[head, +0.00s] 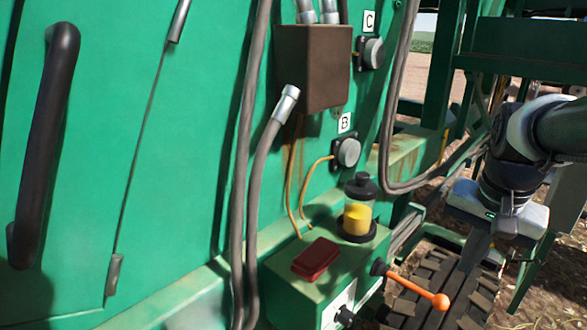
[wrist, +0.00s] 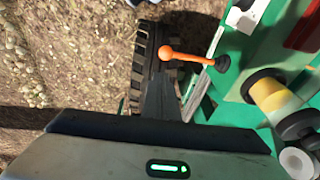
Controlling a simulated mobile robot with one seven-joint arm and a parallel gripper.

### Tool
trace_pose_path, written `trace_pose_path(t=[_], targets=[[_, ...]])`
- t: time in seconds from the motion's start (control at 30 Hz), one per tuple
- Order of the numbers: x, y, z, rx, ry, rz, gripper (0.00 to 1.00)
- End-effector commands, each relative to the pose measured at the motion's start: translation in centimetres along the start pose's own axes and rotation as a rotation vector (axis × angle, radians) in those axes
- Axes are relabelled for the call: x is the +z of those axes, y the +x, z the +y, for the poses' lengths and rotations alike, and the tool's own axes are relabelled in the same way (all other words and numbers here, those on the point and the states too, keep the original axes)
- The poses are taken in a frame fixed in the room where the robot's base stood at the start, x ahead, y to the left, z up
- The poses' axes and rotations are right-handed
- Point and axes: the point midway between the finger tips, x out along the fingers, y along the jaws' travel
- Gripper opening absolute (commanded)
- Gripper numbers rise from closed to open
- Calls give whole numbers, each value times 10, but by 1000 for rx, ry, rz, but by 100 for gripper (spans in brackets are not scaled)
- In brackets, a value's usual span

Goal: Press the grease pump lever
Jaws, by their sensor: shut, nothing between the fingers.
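The grease pump lever (head: 418,289) is an orange rod with a round ball end. It sticks out to the right and slightly down from a black pivot on the green pump box (head: 290,285). My gripper (head: 464,268) is shut and empty, its fingers pointing down, above and to the right of the ball in the head view. In the wrist view the lever (wrist: 188,56) lies just beyond my fingertips (wrist: 160,78), with its ball almost in line with them. A gap seems to remain; I cannot tell its depth.
A grease reservoir with yellow grease (head: 357,212) and a red lid (head: 315,259) sit on the box. A dark tyre (head: 450,295) lies below the lever. Hoses and the green machine wall (head: 180,150) fill the left. Green frame beams stand at right.

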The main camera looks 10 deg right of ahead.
Motion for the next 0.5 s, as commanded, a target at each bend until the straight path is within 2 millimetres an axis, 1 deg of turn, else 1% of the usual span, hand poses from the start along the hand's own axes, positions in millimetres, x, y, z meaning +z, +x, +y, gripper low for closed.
trace_pose_path(t=[0.03,0.2,0.33,0.5], targets=[[2,13,0,3,-1,-5,0],[3,46,-1,2,-1,-3,0],[11,62,-4,1,-1,-2,0],[15,73,-5,1,0,-1,0]])
